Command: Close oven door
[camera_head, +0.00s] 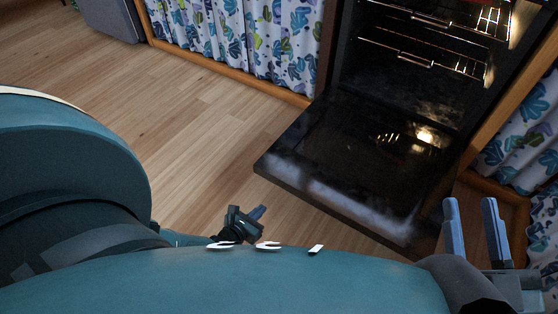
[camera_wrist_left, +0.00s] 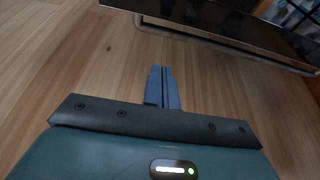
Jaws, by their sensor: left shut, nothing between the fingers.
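The black oven door (camera_head: 340,165) hangs open, lowered flat in front of the oven (camera_head: 415,55), whose inside with wire racks is exposed. In the left wrist view the door (camera_wrist_left: 240,22) crosses the top right, with a metal handle bar (camera_wrist_left: 220,42) along its edge. My left gripper (camera_head: 257,212) is low, in front of the door's near left edge and apart from it. Its fingers (camera_wrist_left: 162,75) are shut and empty over the floor. My right gripper (camera_head: 470,205) is open and empty beside the door's right corner. Part of my left arm is hidden behind my body.
Patterned curtains in wooden frames flank the oven, on the left (camera_head: 245,40) and on the right (camera_head: 520,140). The wooden floor (camera_head: 190,120) left of the door is clear. A grey piece of furniture (camera_head: 110,18) stands at the far left.

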